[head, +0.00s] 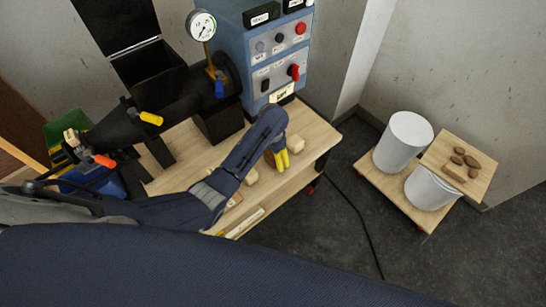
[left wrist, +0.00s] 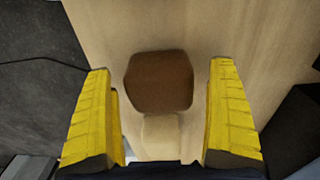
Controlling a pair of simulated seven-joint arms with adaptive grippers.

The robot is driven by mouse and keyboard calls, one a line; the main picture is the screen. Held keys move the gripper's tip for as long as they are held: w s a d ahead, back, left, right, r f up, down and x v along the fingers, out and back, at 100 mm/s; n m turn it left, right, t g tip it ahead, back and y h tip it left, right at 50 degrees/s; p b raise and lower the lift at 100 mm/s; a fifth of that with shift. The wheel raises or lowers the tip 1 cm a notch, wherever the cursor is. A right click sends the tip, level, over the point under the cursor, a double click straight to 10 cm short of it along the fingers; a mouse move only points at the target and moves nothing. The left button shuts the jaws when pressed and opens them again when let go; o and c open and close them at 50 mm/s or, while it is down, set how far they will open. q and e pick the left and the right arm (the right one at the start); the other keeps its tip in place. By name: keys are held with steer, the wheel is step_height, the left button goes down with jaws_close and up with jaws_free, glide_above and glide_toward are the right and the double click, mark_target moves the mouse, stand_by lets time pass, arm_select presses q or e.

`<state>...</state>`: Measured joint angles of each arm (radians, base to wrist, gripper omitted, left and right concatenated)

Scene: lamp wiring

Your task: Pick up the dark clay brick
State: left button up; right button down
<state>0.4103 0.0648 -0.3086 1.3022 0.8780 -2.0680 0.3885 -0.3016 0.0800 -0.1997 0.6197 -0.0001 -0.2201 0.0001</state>
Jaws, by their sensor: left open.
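The dark clay brick (left wrist: 160,82) is a brown rounded block on the wooden bench top in the left wrist view. It lies between the two yellow fingers of my left gripper (left wrist: 161,72), with a gap on each side. A pale block (left wrist: 160,138) is close to the brick on its near side; I cannot tell whether they touch. In the head view my left gripper (head: 281,160) points down over the bench's right part, and the dark brick cannot be made out there. My left gripper is open and empty. My right gripper is not in view.
Pale blocks (head: 296,145) sit on the bench close to the gripper. The blue control box (head: 262,60) and a black cylinder machine (head: 165,105) stand behind. White buckets (head: 403,143) and a board with brown lumps (head: 478,160) are at the right, apart from the bench.

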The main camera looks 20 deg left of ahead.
arm_select(q)
steer(key=shift+f, duration=0.8)
steer(key=shift+w, duration=0.1)
steer(key=c, duration=1.7)
